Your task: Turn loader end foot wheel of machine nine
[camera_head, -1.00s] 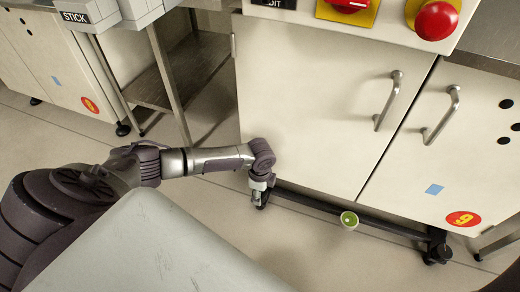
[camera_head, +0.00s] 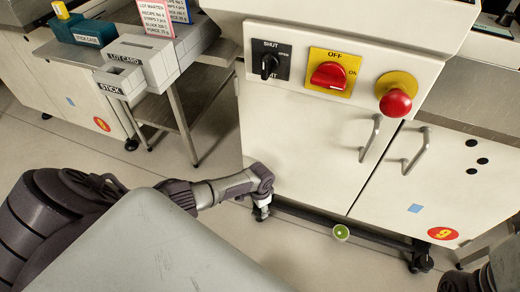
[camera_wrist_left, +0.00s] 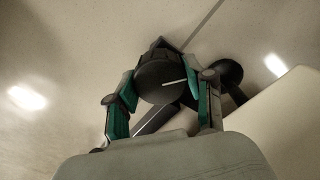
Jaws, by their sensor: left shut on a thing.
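Machine nine is the cream cabinet (camera_head: 305,150) with a red round label (camera_head: 442,233) on its right door. The loader end foot wheel (camera_wrist_left: 160,82) is a dark round knob with a white line, seen in the left wrist view. My left gripper (camera_wrist_left: 165,92) has its teal-padded fingers on both sides of it and is shut on it. In the head view my left gripper (camera_head: 261,212) is low at the cabinet's left bottom corner, where the wheel is hidden.
A dark bar (camera_head: 310,214) runs along the cabinet's bottom, with a green round piece (camera_head: 341,232) on it and another foot (camera_head: 421,262) at its right end. Above are a red switch (camera_head: 328,75) and a red button (camera_head: 395,101). A metal stand (camera_head: 186,118) is at left. Floor in front is clear.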

